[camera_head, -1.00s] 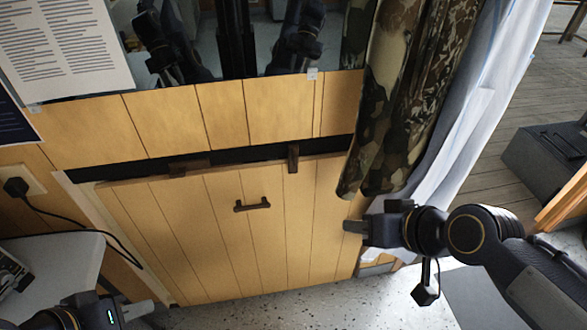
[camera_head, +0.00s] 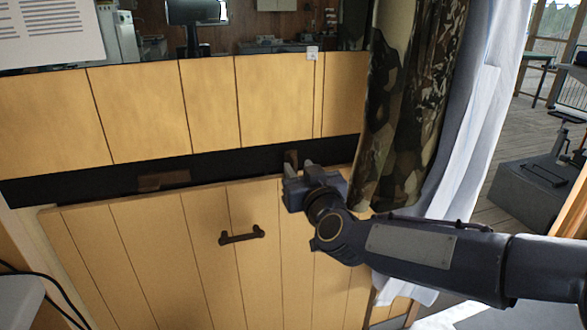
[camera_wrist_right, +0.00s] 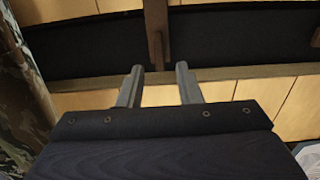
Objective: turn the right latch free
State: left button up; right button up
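The right latch (camera_head: 291,158) is a small dark brown wooden bar on the black strip above the yellow plank hatch panel (camera_head: 200,285). It stands upright, and its lower part is hidden behind my right gripper in the head view. My right gripper (camera_head: 299,172) is in front of it, fingers pointing at the panel top. In the right wrist view the fingers (camera_wrist_right: 159,85) are apart and empty, with the upright latch (camera_wrist_right: 156,30) just beyond their tips, between them in the picture. I cannot tell any contact. My left gripper is out of view.
A second brown latch (camera_head: 163,179) lies lengthwise along the black strip to the left. A dark handle (camera_head: 241,235) is on the panel.

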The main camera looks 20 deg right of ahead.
aim_at(296, 163)
jog(key=shift+w, duration=2.25)
jog(key=shift+c, duration=0.4)
grip_shut()
